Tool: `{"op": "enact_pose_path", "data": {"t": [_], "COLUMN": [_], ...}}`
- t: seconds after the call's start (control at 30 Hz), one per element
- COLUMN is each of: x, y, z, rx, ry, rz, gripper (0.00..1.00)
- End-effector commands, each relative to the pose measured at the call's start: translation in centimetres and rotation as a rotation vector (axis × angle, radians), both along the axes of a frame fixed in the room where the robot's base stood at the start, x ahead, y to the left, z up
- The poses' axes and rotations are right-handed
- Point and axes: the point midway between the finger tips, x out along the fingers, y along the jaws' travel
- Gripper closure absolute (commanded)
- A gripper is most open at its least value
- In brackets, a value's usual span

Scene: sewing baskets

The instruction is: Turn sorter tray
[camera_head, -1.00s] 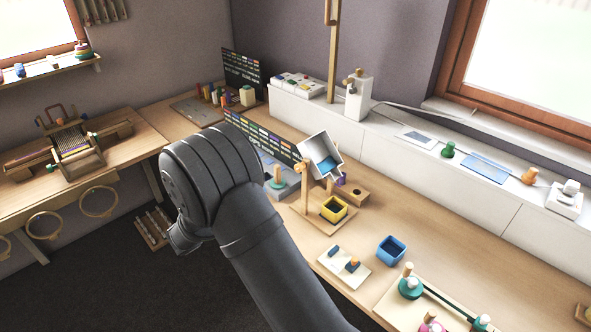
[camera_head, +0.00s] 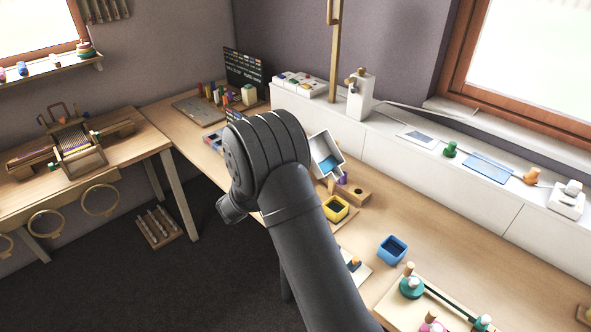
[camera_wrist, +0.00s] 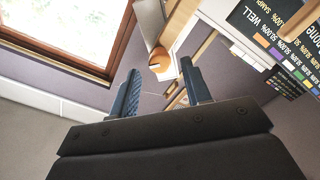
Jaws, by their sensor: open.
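The sorter tray (camera_head: 335,150), a white tilted box with a blue inside, stands raised over the table in the head view. My dark arm crosses in front of its left part and hides most of its wooden stand. My gripper (camera_wrist: 160,67) is open, with nothing visibly held between its two dark fingers. In the wrist view, a round orange-brown piece (camera_wrist: 160,61) and a pale grey panel show beyond the fingertips; I cannot tell whether they belong to the tray. The gripper itself is hidden behind my arm in the head view.
A yellow bin (camera_head: 326,211) stands below the tray, and a blue bin (camera_head: 392,262) stands nearer on the table. A wooden block (camera_head: 354,194) with a hole is beside the yellow bin. A black lettered board (camera_wrist: 285,40) is close by in the wrist view.

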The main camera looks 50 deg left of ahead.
Motion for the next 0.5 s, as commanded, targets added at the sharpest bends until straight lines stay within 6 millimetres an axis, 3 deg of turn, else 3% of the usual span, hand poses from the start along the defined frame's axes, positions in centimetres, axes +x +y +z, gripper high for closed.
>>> {"op": "enact_pose_path", "data": {"t": [0.2, 0.5], "x": [2.2, 2.5], "y": [0.0, 0.1], "z": [0.0, 0.0], "rx": [0.000, 0.000], "ry": [0.000, 0.000], "rz": [0.000, 0.001], "gripper": [0.56, 0.56]}}
